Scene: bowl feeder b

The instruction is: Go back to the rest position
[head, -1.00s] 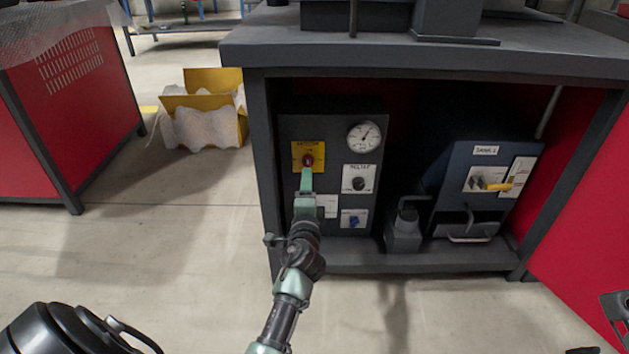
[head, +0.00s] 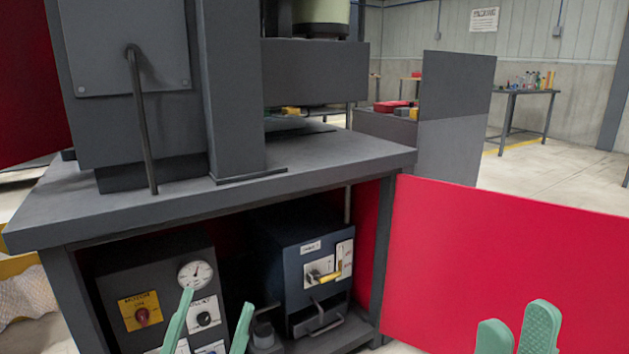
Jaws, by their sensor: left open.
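My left gripper (head: 213,312) is at the bottom of the head view, with its two green fingers apart and nothing between them. It appears in front of the control box (head: 150,268), apart from the red motor knob (head: 142,316) on its yellow plate. My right gripper (head: 518,322) is at the bottom right, in front of the red door panel (head: 480,250). Its two green fingertips show a gap and hold nothing. Both arms behind the fingers are out of view.
The dark workbench (head: 330,165) carries a tall grey machine. Its lower bay holds the control box with a gauge (head: 195,274) and a blue unit with a yellow handle (head: 330,277). The red door stands open at right. Free floor (head: 560,180) lies beyond it.

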